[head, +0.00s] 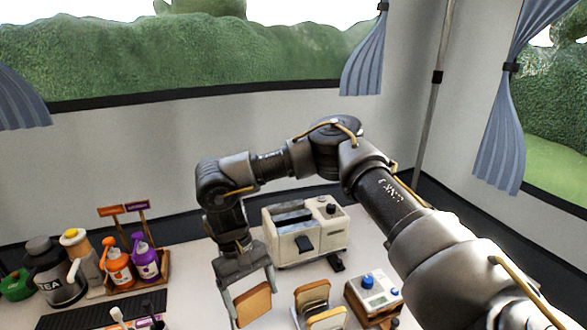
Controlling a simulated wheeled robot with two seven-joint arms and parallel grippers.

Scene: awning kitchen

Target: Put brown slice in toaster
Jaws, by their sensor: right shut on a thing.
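The brown slice (253,304) is bread with a tan face and a darker crust. My right gripper (250,292) is shut on it, pointing down, with a finger at each side. The slice is upright, in front of and to the left of the toaster. The cream toaster (281,247) stands on the counter behind, with a dark slot on top and a dark lever on its front. The slot looks empty from here. My left gripper is not in view.
A rack (312,292) with a pale slice (328,319) stands right of the held slice. A small device with a blue knob (368,282) is farther right. A tea canister (58,278), bottles (118,268) and a dark mat (95,314) are at left.

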